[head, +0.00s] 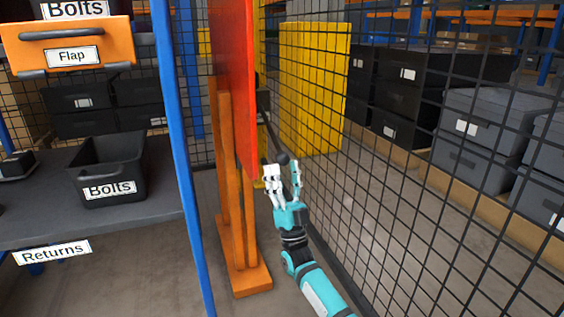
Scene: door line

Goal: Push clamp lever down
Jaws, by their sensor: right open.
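A dark clamp lever (271,132) with a round black knob (283,158) at its lower end shows beside the edge of a red panel (233,80). The lever slants down to the right. My right gripper (283,171) is open, its pale fingers pointing up and away from me. The knob appears between its fingertips; I cannot tell whether they touch it. The red panel stands upright in an orange stand (238,245). The lever's mount is largely hidden behind the panel's edge. My left gripper is not in view.
A black mesh fence (400,190) runs close along the right of my arm. A blue post (180,150) and a grey shelf (120,215) with a black Bolts bin (112,188) stand left. An orange Flap bin front (70,50) is above. Bare floor lies between.

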